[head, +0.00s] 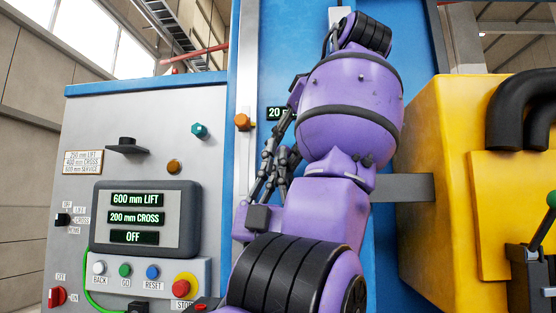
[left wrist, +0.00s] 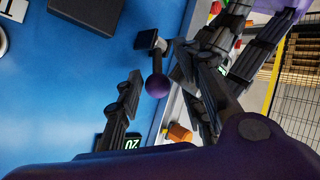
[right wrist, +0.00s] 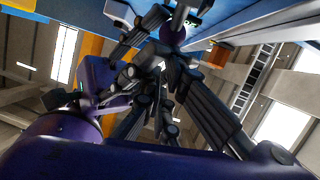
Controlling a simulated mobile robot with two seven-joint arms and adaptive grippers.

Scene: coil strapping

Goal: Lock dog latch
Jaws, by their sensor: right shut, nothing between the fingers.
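A latch with a dark purple ball knob (left wrist: 157,85) on a short stem and a black square block (left wrist: 147,40) stands against the blue panel in the left wrist view. My left gripper (left wrist: 157,68) is open, its fingers apart on either side of the knob and not visibly touching it. In the right wrist view the knob (right wrist: 173,34) shows just beyond the tips of my right gripper (right wrist: 174,62), which is shut and empty. Whether those tips touch it I cannot tell. In the head view my arms and dark fingers hide the latch.
A grey control cabinet (head: 215,115) stands at left with a screen (head: 136,250) reading 600 mm LIFT, 200 mm CROSS, OFF. An orange button (head: 242,121) sits close to the fingers. A yellow housing (head: 425,150) stands at right. Both grippers are crowded together.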

